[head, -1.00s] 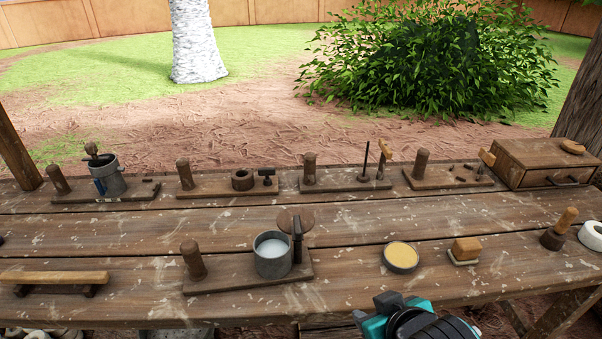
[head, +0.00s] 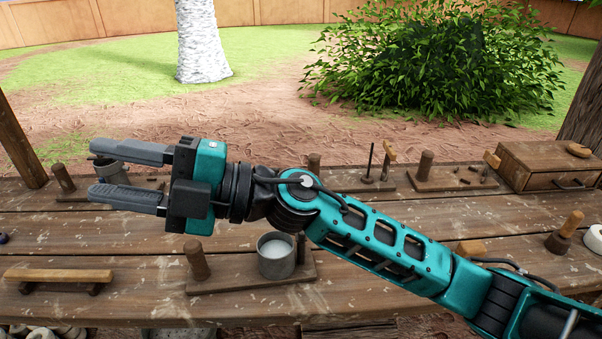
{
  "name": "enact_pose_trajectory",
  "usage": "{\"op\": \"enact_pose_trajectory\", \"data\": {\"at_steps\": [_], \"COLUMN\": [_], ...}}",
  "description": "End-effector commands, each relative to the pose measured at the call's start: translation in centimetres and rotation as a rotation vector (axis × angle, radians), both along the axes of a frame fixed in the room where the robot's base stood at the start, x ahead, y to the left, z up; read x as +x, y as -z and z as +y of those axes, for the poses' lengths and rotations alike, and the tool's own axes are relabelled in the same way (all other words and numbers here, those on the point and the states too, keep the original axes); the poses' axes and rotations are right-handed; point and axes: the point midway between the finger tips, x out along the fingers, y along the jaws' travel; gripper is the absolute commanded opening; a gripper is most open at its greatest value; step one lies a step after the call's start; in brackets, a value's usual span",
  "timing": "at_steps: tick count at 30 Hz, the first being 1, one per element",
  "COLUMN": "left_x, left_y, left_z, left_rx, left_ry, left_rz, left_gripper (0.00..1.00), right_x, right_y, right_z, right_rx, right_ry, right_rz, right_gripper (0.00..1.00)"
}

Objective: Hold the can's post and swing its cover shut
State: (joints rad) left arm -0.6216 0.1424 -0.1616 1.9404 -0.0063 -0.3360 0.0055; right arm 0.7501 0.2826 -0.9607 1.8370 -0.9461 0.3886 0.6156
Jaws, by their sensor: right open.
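A grey can (head: 276,257) with pale contents stands on a wooden board (head: 235,281) at the front middle of the table. A wooden post (head: 197,261) stands upright at the board's left end. The can's mouth is open in view; its round brown cover is hidden behind my right arm. My right gripper (head: 95,171) points left, above the table and up-left of the post, its two fingers apart and nothing seen between them. My left gripper is not in view.
Boards with posts (head: 426,163) line the back. A wooden drawer box (head: 548,166) stands at the back right. A wooden bar (head: 58,275) lies at the front left.

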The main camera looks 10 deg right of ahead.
Motion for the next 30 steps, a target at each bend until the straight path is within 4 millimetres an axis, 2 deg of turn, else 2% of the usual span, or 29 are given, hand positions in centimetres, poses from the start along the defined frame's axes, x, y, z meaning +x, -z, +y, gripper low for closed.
{"op": "enact_pose_trajectory", "data": {"at_steps": [2, 5, 8, 9, 11, 12, 15, 19, 21, 24, 30], "left_x": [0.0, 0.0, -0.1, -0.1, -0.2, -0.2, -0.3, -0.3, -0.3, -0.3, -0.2], "left_y": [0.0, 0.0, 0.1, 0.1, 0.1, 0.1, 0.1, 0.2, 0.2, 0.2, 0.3], "left_z": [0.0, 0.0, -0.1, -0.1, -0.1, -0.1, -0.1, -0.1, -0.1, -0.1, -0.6], "left_rx": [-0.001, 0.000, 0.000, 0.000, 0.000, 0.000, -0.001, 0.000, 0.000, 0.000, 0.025], "left_ry": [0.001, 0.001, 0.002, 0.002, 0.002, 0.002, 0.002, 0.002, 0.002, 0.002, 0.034], "left_rz": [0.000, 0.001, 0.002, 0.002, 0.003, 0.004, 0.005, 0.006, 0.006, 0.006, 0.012], "left_gripper": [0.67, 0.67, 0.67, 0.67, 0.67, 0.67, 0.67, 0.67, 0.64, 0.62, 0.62], "right_x": [-1.1, -1.2, 0.5, 1.6, 3.6, 5.0, 8.0, 10.2, 10.8, 11.0, 11.0], "right_y": [2.3, 6.2, 10.0, 11.2, 12.4, 12.8, 12.6, 11.4, 10.9, 10.5, 10.5], "right_z": [1.1, 0.6, -2.1, -3.8, -6.8, -9.0, -14.2, -18.9, -20.2, -21.0, -21.0], "right_rx": [-0.199, -0.482, -0.802, -0.939, -1.143, -1.273, -1.551, -1.770, -1.830, -1.868, -1.869], "right_ry": [-0.126, -0.256, -0.336, -0.353, -0.360, -0.354, -0.314, -0.258, -0.237, -0.225, -0.227], "right_rz": [-0.131, -0.252, -0.334, -0.352, -0.366, -0.364, -0.337, -0.284, -0.266, -0.252, -0.251], "right_gripper": [0.43, 0.43, 0.43, 0.43, 0.43, 0.43, 0.43, 0.43, 0.43, 0.43, 0.43]}}
